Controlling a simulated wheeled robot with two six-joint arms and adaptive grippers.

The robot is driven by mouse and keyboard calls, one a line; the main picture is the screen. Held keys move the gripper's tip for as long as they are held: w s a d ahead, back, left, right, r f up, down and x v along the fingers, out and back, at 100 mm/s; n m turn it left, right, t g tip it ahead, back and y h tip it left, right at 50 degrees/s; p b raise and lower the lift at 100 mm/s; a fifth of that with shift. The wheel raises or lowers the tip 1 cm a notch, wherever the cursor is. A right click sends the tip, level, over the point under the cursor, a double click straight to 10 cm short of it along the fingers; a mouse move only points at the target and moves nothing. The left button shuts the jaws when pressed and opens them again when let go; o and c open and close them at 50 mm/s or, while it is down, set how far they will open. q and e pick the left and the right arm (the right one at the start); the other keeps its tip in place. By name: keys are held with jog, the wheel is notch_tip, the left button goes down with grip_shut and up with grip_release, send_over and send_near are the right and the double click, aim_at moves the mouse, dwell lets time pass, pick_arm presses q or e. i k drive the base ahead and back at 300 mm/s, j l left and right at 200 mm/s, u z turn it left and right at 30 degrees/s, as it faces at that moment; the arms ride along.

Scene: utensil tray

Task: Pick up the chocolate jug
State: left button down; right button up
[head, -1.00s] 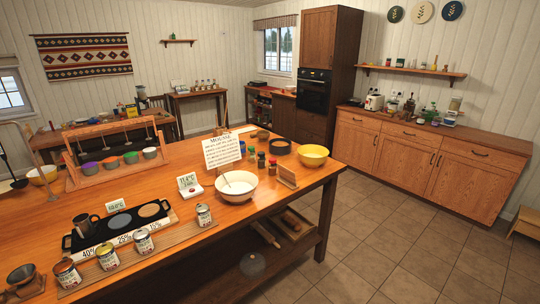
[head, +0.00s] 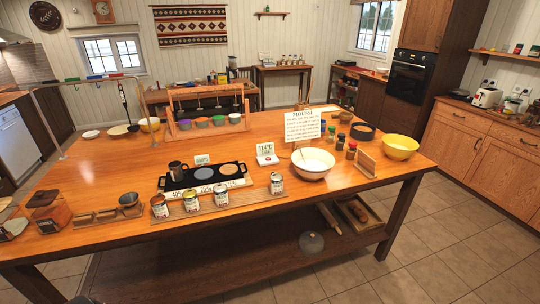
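Neither of my grippers is in view.
Several cans (head: 193,200) stand on a wooden board in front of the tray. A white bowl (head: 313,168), a recipe sign (head: 303,125) and a yellow bowl (head: 400,147) are to the right. A rack of coloured cups (head: 203,123) stands behind. The table's left part (head: 90,170) is mostly bare.

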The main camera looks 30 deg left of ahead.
aim_at(180, 171)
jog(key=j+u, duration=0.1)
jog(key=u, duration=1.75)
jog(key=l, duration=0.05)
